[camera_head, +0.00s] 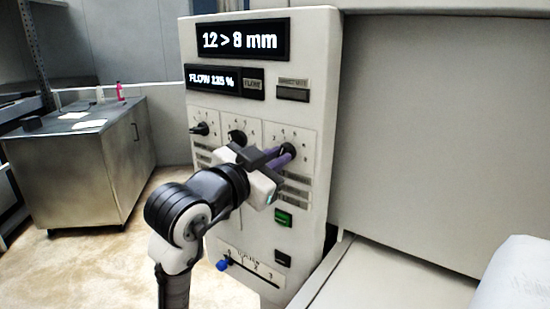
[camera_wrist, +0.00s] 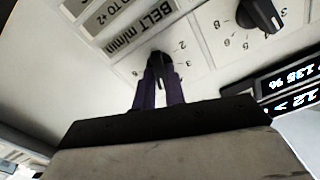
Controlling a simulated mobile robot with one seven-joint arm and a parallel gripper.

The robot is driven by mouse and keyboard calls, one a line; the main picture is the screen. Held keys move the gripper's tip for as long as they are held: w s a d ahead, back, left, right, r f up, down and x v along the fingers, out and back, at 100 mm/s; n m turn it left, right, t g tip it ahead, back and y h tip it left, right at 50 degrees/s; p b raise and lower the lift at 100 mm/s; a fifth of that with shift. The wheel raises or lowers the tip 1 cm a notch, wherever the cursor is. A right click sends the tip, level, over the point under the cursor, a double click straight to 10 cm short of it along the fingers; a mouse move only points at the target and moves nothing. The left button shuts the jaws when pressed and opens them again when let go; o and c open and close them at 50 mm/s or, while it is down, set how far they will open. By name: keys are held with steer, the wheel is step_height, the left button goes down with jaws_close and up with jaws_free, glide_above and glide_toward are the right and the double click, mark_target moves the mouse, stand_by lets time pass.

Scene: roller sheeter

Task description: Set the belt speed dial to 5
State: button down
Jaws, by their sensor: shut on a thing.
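The belt speed dial (camera_head: 289,148) is the black knob at the right end of the row of three on the machine's panel. In the wrist view, the dial (camera_wrist: 159,60) sits beside a label reading "BELT m/min", with small numbers around it. My gripper (camera_head: 281,158) reaches the panel from the front left, and its purple fingers are shut on this dial. In the wrist view, the fingers of my gripper (camera_wrist: 158,84) lie on both sides of the knob. The fingers hide part of the scale, and I cannot tell which number the pointer marks.
A middle dial (camera_head: 237,137) and a left dial (camera_head: 201,129) sit close beside it. The upper display (camera_head: 243,40) reads "12 > 8 mm". A green button (camera_head: 284,218) and a blue-knobbed slider (camera_head: 222,265) are lower. A steel cabinet (camera_head: 85,165) stands at left.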

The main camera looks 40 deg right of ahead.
steer(key=c, duration=1.5)
jaws_free()
steer(key=shift+o, duration=0.2)
steer(key=b+v, duration=0.3)
steer(key=v, duration=1.1)
steer(key=shift+b, duration=0.4)
steer(key=shift+d, duration=0.15)
